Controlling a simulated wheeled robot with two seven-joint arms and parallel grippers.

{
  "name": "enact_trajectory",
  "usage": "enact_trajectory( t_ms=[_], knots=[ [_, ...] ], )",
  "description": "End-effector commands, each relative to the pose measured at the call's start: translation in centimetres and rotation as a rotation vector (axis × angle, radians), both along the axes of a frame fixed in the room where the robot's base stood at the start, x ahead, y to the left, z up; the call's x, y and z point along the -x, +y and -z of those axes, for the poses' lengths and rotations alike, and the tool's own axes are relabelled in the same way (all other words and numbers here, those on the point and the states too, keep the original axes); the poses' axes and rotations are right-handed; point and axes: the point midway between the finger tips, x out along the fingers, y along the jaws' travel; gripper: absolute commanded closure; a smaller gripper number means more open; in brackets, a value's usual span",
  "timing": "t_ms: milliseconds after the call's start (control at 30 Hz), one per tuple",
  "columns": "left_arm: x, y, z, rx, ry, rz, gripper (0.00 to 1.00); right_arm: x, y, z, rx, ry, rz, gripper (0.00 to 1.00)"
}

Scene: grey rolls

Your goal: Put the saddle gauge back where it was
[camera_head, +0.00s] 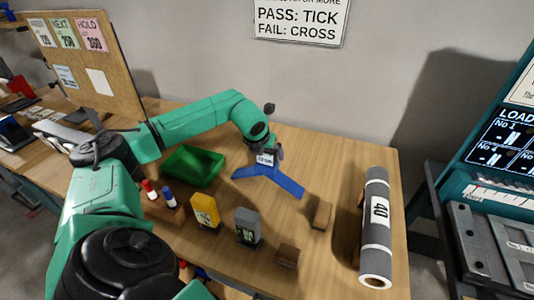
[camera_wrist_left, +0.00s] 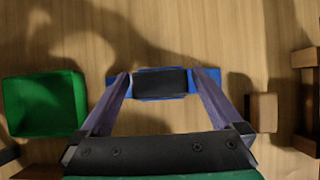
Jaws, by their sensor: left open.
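The saddle gauge is a blue inverted-V piece (camera_head: 288,187) standing on the table, with a dark block at its top and a white label facing the head camera. My left gripper (camera_head: 268,150) is above it, pointing down. In the left wrist view the open fingers (camera_wrist_left: 163,76) stand on either side of the gauge's dark block (camera_wrist_left: 160,84), with blue showing beyond both ends; I cannot tell whether they touch it. A grey roll (camera_head: 376,235) marked 40 lies on wooden supports at the right. My right gripper is not in view.
A green tray (camera_head: 193,166) is left of the gauge. A yellow block (camera_head: 205,210), a grey block (camera_head: 248,226) and red and blue markers (camera_head: 168,196) stand in front. A corkboard (camera_head: 85,55) stands back left.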

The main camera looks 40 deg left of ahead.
Motion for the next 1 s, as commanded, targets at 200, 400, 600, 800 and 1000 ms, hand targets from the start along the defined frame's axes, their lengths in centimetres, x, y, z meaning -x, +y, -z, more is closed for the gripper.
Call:
enact_trajectory(
  t_ms=[200,400,600,800,1000],
  knots=[
    [2.5,-0.8,-4.3,-0.005,-0.004,0.000,0.00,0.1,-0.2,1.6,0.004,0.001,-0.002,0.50],
    [4.7,-1.6,-8.5,-0.002,-0.002,0.000,0.00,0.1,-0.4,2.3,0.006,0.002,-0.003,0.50],
    [5.4,-1.8,-9.8,-0.001,0.000,0.000,0.00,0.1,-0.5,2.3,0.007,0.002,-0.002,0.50],
    [5.3,-1.8,-9.7,-0.001,0.000,0.000,0.00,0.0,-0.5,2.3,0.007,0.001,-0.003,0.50],
    [5.3,-1.8,-9.7,-0.001,0.000,0.000,0.00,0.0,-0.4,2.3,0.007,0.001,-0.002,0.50]
  ],
)
